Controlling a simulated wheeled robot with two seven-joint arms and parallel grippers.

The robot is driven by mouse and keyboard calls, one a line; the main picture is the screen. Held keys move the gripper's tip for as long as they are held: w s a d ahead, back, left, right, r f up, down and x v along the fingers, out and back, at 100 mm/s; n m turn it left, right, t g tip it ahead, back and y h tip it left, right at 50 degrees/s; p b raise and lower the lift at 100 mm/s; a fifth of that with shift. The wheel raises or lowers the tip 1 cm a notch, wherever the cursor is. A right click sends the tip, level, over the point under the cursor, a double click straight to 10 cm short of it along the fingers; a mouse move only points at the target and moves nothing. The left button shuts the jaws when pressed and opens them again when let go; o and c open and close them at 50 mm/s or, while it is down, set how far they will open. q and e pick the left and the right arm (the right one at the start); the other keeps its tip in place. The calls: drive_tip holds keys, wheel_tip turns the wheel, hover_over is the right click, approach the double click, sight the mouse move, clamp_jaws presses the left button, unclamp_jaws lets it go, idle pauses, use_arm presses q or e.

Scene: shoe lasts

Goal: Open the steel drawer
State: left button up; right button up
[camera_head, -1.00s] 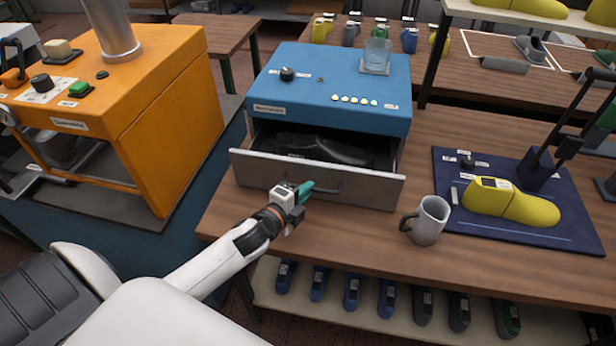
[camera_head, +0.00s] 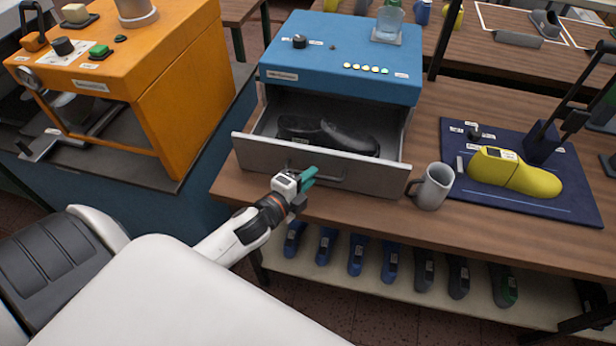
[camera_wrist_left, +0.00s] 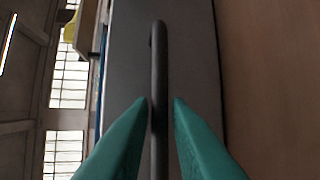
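The steel drawer (camera_head: 262,153) sits in the blue cabinet (camera_head: 285,76) and is pulled well out. Two dark shoe lasts (camera_head: 348,136) show inside it. Its bar handle (camera_head: 330,180) is on the front face. My left gripper (camera_head: 310,175) is at the handle. In the left wrist view, its teal fingers (camera_wrist_left: 161,103) stand on either side of the dark handle (camera_wrist_left: 159,60), with a narrow gap showing at each side. The fingers look slightly apart, around the handle but not clamped on it. My right gripper is not in view.
A grey mug (camera_head: 432,187) stands on the wooden table right of the drawer. A yellow shoe last (camera_head: 512,172) lies on a dark blue mat (camera_head: 560,208). An orange machine (camera_head: 165,75) stands to the left. Several lasts line a lower shelf (camera_head: 395,298).

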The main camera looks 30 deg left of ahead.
use_arm(q)
drive_tip(key=shift+o, duration=1.3)
drive_tip(key=shift+s, duration=0.15)
drive_tip(key=shift+s, duration=0.35)
drive_tip(key=b+v, duration=0.2)
drive_tip(key=v, duration=0.9)
drive_tip(key=shift+r, duration=0.1)
